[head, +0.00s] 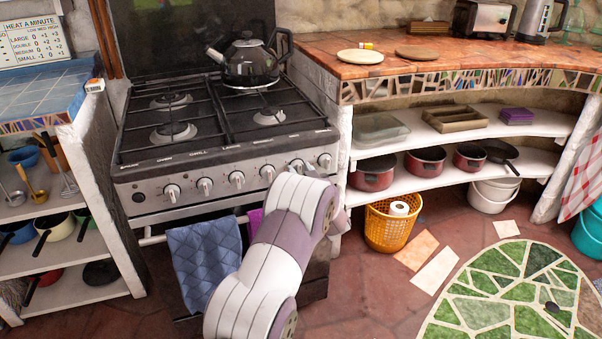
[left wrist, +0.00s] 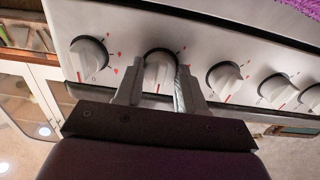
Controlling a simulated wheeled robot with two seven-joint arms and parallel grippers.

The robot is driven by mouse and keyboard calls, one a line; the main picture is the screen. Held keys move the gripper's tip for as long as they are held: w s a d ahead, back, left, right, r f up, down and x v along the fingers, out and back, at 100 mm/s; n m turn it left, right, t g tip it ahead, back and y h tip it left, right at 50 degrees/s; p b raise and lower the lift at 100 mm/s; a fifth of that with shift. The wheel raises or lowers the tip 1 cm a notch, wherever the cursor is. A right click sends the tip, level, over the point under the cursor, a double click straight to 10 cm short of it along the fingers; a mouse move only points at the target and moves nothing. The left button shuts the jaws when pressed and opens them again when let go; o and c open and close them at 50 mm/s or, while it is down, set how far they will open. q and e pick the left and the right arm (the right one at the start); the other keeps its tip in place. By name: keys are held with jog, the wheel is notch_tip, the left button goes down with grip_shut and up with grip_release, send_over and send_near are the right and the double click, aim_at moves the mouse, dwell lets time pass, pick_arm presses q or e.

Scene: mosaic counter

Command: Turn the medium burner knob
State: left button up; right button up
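The stove (head: 222,165) has a row of several grey knobs along its front panel. In the left wrist view, which looks at the panel upside down, one knob (left wrist: 158,72) sits between the fingers of my left gripper (left wrist: 160,84). The fingers are drawn in and appear to touch both its sides. Other knobs stand beside it, one to the left (left wrist: 88,60) and one to the right (left wrist: 225,80). In the head view my left gripper (head: 297,170) is at the right part of the panel, partly hidden by my wrist. Labels are too small to read. My right gripper is out of view.
A kettle (head: 250,62) stands on the back right of the hob. A blue towel (head: 205,262) and a partly hidden purple towel (head: 255,221) hang on the oven rail. An orange basket (head: 391,226) stands on the floor to the right.

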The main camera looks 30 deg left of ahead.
pick_arm(q)
jog(key=shift+c, duration=1.1)
jog(key=shift+n, duration=0.3)
jog(key=n+b, duration=0.2)
jog(key=n, duration=0.2)
jog(key=shift+f+n, duration=0.15)
jog(key=shift+n, duration=0.15)
jog(key=n+b, duration=0.3)
jog(key=n, duration=0.2)
jog(key=shift+b, duration=0.35)
jog(key=shift+n+b, duration=0.35)
jog(key=shift+n, duration=0.45)
